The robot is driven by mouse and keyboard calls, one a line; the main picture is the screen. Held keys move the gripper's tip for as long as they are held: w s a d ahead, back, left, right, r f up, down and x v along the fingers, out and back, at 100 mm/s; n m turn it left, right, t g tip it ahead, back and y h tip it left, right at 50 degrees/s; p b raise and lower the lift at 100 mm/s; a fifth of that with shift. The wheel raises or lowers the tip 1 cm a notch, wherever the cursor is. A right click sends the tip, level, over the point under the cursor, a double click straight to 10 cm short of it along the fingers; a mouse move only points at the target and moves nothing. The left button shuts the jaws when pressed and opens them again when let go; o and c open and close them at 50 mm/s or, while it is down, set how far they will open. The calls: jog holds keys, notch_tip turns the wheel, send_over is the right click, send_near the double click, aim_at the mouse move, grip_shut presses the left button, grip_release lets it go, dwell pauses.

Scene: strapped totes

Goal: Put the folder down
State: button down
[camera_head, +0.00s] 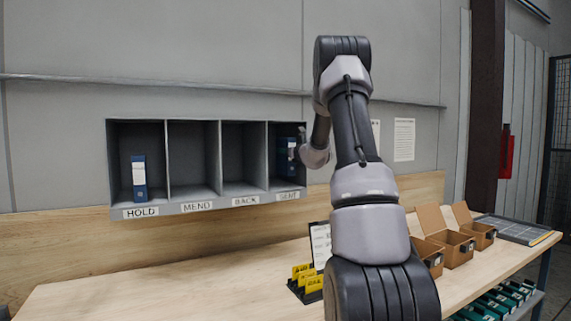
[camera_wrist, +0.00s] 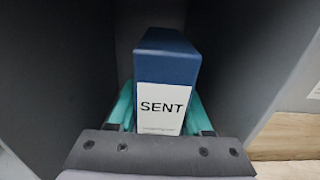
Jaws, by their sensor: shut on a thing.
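A blue folder (camera_wrist: 167,60) with a white label reading SENT is inside a dark compartment, seen in the wrist view. In the head view the blue folder (camera_head: 287,156) stands in the rightmost compartment, labelled SENT, of the wall shelf (camera_head: 205,203). My gripper (camera_wrist: 160,112) is shut on the folder, with a teal finger on each side of it. In the head view my arm reaches into that compartment and the fingers are hard to make out. Whether the folder's base touches the compartment floor cannot be told.
Another blue folder (camera_head: 139,178) stands in the HOLD compartment. The MEND and BACK compartments are empty. On the wooden bench (camera_head: 150,285) are a black stand with yellow dividers (camera_head: 305,280), several open cardboard boxes (camera_head: 450,243) and a grey tray (camera_head: 515,229).

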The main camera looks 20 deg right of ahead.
aim_at(286, 163)
notch_tip(286, 163, down, 4)
jog(key=shift+f, duration=0.1)
jog(key=shift+w+f, duration=0.2)
jog(key=shift+f, duration=0.1)
jog(key=shift+c, duration=1.6)
grip_release()
jog(key=shift+f, duration=0.1)
